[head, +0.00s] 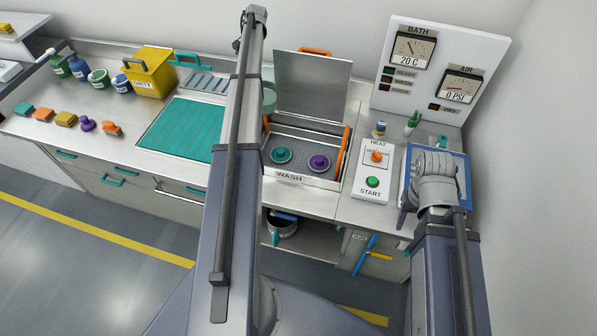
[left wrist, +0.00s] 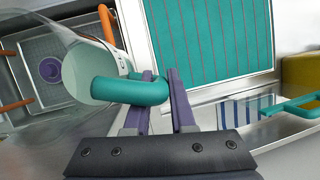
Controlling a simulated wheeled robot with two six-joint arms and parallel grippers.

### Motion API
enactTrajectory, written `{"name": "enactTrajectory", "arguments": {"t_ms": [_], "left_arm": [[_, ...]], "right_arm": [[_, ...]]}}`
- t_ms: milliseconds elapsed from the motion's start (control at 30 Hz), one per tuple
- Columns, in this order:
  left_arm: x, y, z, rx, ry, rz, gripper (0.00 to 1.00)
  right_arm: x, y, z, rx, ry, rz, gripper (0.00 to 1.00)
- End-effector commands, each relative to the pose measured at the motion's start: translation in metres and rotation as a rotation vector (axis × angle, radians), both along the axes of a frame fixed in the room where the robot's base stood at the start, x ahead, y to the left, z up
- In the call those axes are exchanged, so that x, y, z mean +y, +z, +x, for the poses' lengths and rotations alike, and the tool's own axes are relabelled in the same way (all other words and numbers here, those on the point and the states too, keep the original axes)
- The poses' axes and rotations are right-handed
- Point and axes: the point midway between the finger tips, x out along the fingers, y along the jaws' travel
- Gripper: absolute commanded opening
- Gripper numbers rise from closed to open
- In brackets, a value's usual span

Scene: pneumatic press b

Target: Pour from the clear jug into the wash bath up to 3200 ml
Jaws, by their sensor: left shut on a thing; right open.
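The clear jug (left wrist: 72,32) with a teal handle (left wrist: 112,92) is at the left of the left wrist view, with pale green at its near end. My left gripper (left wrist: 160,82) has its purple fingers shut on the handle. In the head view my left arm hides that gripper and most of the jug; a pale green edge (head: 269,98) shows beside the arm. The wash bath (head: 290,180) stands open, its lid (head: 314,85) raised. It also shows beyond the jug in the left wrist view (left wrist: 30,82). My right gripper (head: 404,217) is open, partly hidden by its wrist.
The bath's basket holds a teal piece (head: 281,155) and a purple piece (head: 319,162). A HEAT and START panel (head: 370,185) is right of the bath. A teal ribbed mat (head: 180,130) and a yellow bin (head: 148,75) are left. A gauge board (head: 435,75) stands behind.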

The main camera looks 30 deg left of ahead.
Motion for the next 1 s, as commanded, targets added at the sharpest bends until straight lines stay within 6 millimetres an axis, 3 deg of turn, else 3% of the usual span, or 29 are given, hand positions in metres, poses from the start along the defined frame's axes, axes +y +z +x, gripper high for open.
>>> {"name": "enactTrajectory", "arguments": {"t_ms": [500, 767, 1000], "left_arm": [[0.000, 0.058, 0.000, 0.001, 0.000, 0.000, 0.00], [0.000, 0.053, 0.000, 0.001, 0.000, 0.000, 0.00], [0.000, 0.023, 0.000, 0.001, 0.000, 0.000, 0.00]], "right_arm": [[0.000, 0.058, 0.000, 0.000, 0.000, 0.000, 0.50], [0.000, 0.053, 0.000, 0.000, -0.005, 0.001, 0.50], [0.000, 0.023, 0.000, 0.000, -0.003, 0.001, 0.50]]}}
